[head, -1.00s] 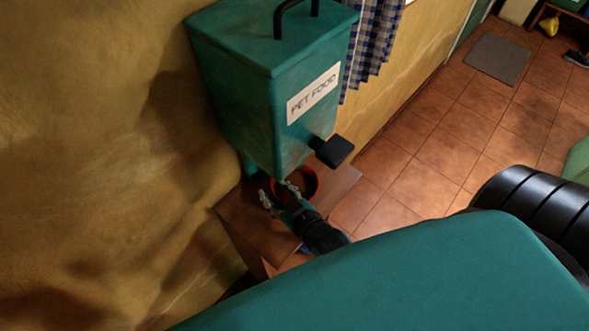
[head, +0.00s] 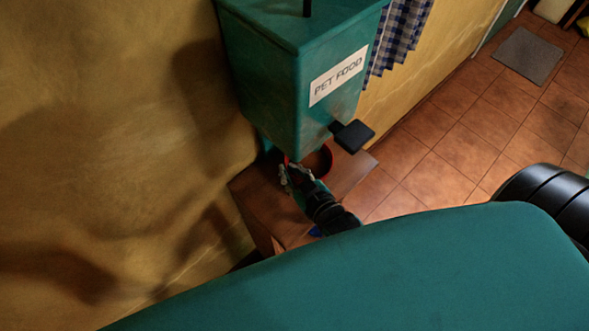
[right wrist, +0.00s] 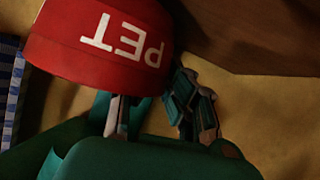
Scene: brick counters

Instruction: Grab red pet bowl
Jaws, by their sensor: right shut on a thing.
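The red pet bowl (head: 325,160) is under the green pet food dispenser (head: 300,90), on a brown wooden stand (head: 262,195). In the right wrist view the bowl (right wrist: 95,45) fills the upper left, with white "PET" lettering upside down. My right gripper (head: 296,178) is at the bowl's near left side and shut on it. In the right wrist view the gripper's fingers (right wrist: 162,110) show below and right of the bowl; the exact contact is partly hidden. My left gripper is not in view.
A black dispenser lever (head: 352,135) juts out just above and right of the bowl. A yellow wall (head: 110,130) is close on the left. A checked curtain (head: 400,35) hangs behind. Tiled floor (head: 440,145) on the right is clear up to a grey mat (head: 527,55).

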